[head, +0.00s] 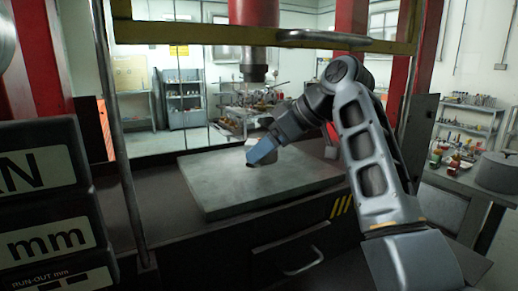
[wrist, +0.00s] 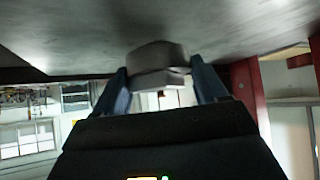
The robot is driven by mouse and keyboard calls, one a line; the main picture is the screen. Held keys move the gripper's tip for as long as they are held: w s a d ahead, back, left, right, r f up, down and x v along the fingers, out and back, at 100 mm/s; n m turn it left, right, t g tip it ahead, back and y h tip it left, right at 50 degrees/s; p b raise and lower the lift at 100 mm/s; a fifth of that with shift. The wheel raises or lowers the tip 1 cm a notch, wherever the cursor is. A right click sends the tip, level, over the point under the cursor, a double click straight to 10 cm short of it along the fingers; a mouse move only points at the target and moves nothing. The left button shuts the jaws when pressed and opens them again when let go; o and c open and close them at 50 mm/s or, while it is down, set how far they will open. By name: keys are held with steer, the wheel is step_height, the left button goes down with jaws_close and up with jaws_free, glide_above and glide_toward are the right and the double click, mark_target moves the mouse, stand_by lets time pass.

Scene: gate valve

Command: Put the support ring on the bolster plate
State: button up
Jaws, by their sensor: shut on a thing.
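My gripper (head: 258,158) is over the middle of the bolster plate (head: 225,195), a flat grey slab on the press bed. Its blue fingers are shut on a grey, curved piece, the support ring (wrist: 158,56), which shows between the fingertips in the wrist view (wrist: 159,72). In the head view the fingers mostly hide the ring. In the wrist view the plate's grey surface (wrist: 230,22) lies just beyond the ring. I cannot tell whether the ring touches the plate.
The press ram (head: 254,62) hangs above the plate's back part. A yellow crossbar (head: 180,34) and upright posts frame the opening. A drawer with a handle (head: 303,262) is below. A bench (head: 450,180) at right holds a grey cylinder (head: 497,172). The plate's front left is clear.

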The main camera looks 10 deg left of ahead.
steer(key=shift+w+a+r, duration=0.1)
steer(key=shift+w+a, duration=0.1)
steer(key=shift+a, duration=0.25)
steer(key=shift+w+a+r, duration=0.1)
steer(key=shift+w+a, duration=0.05)
steer(key=shift+a, duration=0.3)
steer(key=shift+f+p, duration=0.4)
steer(key=shift+f, duration=0.45)
steer(key=o, duration=1.6)
steer(key=shift+f, duration=0.2)
steer(key=shift+c, duration=0.2)
steer(key=shift+d+r, duration=0.1)
steer(key=shift+r, duration=0.1)
steer(key=shift+b+v, duration=0.3)
steer(key=shift+v, duration=0.8)
steer(key=s+d, duration=0.1)
steer(key=d, duration=0.2)
steer(key=s+d+b, duration=0.1)
steer(key=s+d, duration=0.1)
steer(key=d, duration=0.2)
steer(key=s+d+b, duration=0.1)
steer(key=d, duration=0.3)
steer(key=shift+s+d+r, duration=0.2)
steer(key=shift+s+d, duration=0.05)
steer(key=shift+s, duration=0.15)
